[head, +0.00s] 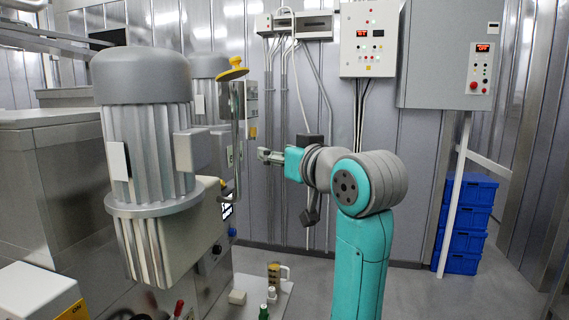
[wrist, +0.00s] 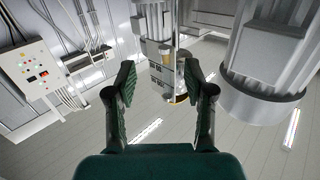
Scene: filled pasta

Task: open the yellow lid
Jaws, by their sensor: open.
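A yellow disc-shaped lid (head: 233,72) with a small knob on top shows in the head view, at the upper end of a thin upright metal rod beside the large grey motor. It looks slightly tilted. My gripper (head: 264,156) is lower and to the right of it, pointing left, apart from the rod. In the wrist view my gripper (wrist: 161,70) is open, with nothing held between its fingers. A small yellowish part shows beyond the fingers there; I cannot tell whether it is the lid.
The large grey motor (head: 150,150) fills the left side, and it also shows in the wrist view (wrist: 270,60). Control boxes (head: 370,40) hang on the back wall. Blue crates (head: 465,225) are stacked at the right. Open floor lies around my arm.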

